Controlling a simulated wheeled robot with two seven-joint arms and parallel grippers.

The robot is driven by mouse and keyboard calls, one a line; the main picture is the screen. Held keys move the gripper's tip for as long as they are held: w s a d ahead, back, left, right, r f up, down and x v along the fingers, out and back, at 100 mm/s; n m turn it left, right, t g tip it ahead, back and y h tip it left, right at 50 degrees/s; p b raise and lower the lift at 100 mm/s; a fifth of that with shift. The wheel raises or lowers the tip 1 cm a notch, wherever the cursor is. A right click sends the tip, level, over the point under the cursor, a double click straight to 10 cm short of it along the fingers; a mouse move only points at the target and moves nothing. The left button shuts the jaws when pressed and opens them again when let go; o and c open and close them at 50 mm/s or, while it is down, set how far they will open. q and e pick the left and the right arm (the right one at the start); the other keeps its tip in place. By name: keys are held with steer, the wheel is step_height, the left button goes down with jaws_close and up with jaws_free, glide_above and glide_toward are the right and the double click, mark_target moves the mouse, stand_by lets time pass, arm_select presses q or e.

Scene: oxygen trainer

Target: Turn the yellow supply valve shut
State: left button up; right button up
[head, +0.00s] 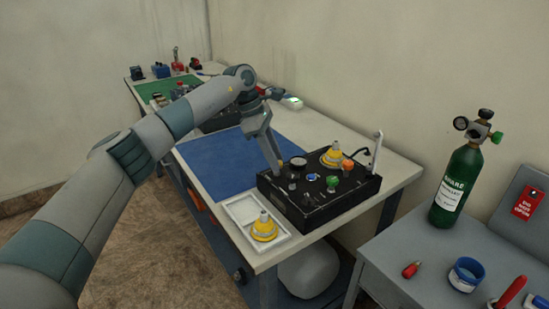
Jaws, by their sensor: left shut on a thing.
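A black control box (322,208) stands on the near right corner of the white table. Its top carries a round gauge (298,162), a blue knob (312,177), a green knob (332,181) and an orange knob (348,164). A yellow cone-shaped mask (331,157) sits at its back edge. My left gripper (279,172) reaches down to the left part of the panel, its fingers shut on a small control there. The fingers hide that control, so its yellow colour does not show; no yellow valve is clear elsewhere on the panel. My right gripper is out of view.
A white tray (237,211) with another yellow mask (264,228) lies left of the box. A blue mat (217,160) lies clear behind it. A green cylinder (459,185) stands on the grey side table (400,240). A pale upright lever (378,152) rises behind the box.

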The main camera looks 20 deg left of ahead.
arm_select(q)
steer(key=o, duration=1)
steer(key=shift+o, duration=0.2)
steer(key=shift+a+r, duration=0.3)
steer(key=shift+r, duration=0.35)
steer(key=b+v, duration=0.2)
steer(key=v, duration=1.4)
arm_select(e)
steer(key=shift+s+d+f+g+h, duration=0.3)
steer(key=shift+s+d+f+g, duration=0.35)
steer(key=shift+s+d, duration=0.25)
arm_select(q)
steer(key=shift+s+d, duration=0.1)
steer(key=shift+s, duration=0.05)
